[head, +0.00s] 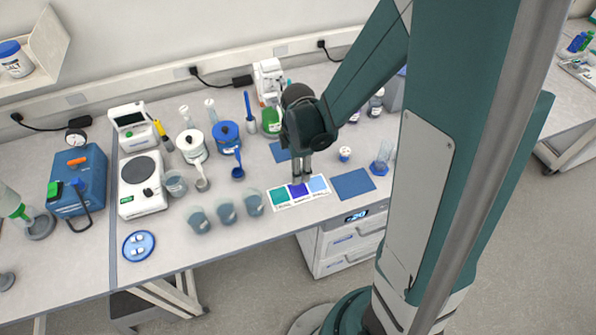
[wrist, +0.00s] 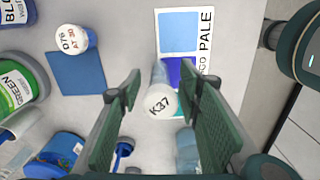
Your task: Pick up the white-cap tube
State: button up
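A clear tube with a white cap marked K37 (wrist: 163,101) stands between the fingers of my gripper (wrist: 159,88) in the wrist view. My gripper is open, with visible gaps on both sides of the cap. In the head view my gripper (head: 302,180) points down at the colour card (head: 283,206), and the tube cannot be made out there. The card, with teal, purple and pale blue squares, also shows in the wrist view (wrist: 203,62). A second white-topped small container, marked D76 (wrist: 72,39), stands apart by a blue mat; it shows in the head view (head: 345,153).
Blue mats (head: 353,184) lie right of and behind the card. Several translucent cups (head: 226,211) stand to its left.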

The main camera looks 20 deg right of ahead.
jog(key=shift+f, duration=1.05)
jog(key=c, duration=0.7)
